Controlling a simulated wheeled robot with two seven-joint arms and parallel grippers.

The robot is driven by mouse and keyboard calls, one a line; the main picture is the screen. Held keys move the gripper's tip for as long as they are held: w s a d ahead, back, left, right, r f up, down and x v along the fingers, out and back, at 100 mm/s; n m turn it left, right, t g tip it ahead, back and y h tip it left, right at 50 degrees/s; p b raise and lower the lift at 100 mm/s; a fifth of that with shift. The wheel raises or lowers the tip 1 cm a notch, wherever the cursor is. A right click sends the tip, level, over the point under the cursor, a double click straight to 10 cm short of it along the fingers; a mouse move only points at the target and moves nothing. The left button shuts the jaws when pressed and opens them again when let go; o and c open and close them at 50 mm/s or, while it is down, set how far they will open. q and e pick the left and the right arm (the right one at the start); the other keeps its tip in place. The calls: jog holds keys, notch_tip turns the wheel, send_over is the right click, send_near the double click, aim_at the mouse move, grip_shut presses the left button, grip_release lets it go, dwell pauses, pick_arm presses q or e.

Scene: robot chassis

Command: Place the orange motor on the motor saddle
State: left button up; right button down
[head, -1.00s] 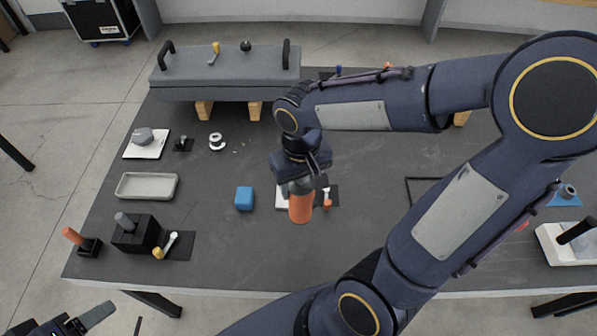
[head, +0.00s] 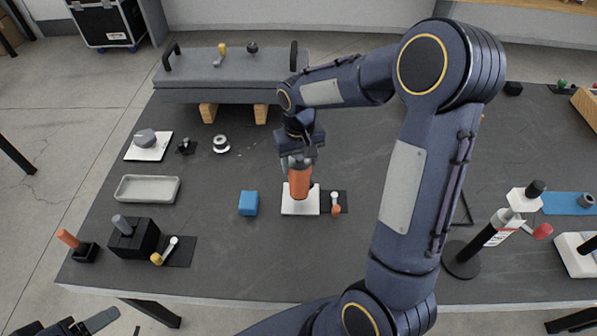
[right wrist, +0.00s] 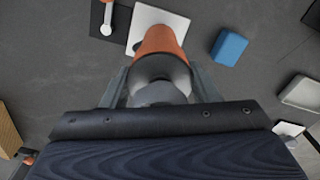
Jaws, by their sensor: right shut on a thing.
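My right gripper (head: 300,160) is shut on the orange motor (head: 299,183), a cylinder with a grey end, held roughly upright. In the right wrist view the motor (right wrist: 160,42) sits between the two fingers, its orange end away from the wrist. A white square plate (head: 313,207) lies below or behind the motor and is partly hidden by it; I cannot tell whether they touch. No part is clearly identifiable as the motor saddle; the plate may belong to it. My left gripper (head: 88,325) is cut off at the bottom left edge, its opening unclear.
A small lever on a black pad (head: 342,205) is just right of the plate, and a blue block (head: 248,203) is left. A black block (head: 134,241) with a grey peg and a grey tray (head: 147,190) stand farther left. A long grey cover (head: 220,84) stands behind.

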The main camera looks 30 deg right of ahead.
jog(key=shift+w+d+f+b, duration=0.1)
jog(key=shift+w+f+b, duration=0.1)
jog(key=shift+f+b, duration=0.75)
jog(key=shift+w+f+b, duration=0.2)
jog(key=shift+f+b, duration=0.35)
jog(key=shift+f, duration=0.65)
jog(key=c, duration=0.5)
grip_release()
jog(key=shift+r, duration=0.45)
notch_tip(320, 180, up, 11)
jog(key=shift+s+r, duration=0.1)
jog(key=shift+r, duration=0.05)
jog(key=s+a+t+y, duration=0.2)
jog(key=s+a, duration=0.1)
jog(key=s, duration=0.8)
jog(key=s+a+t+y, duration=0.1)
jog(key=s+a+t, duration=0.2)
jog(key=s, duration=0.8)
jog(key=shift+a+t+y, duration=0.25)
jog(key=shift+t+y, duration=0.05)
jog(key=shift+y, duration=0.1)
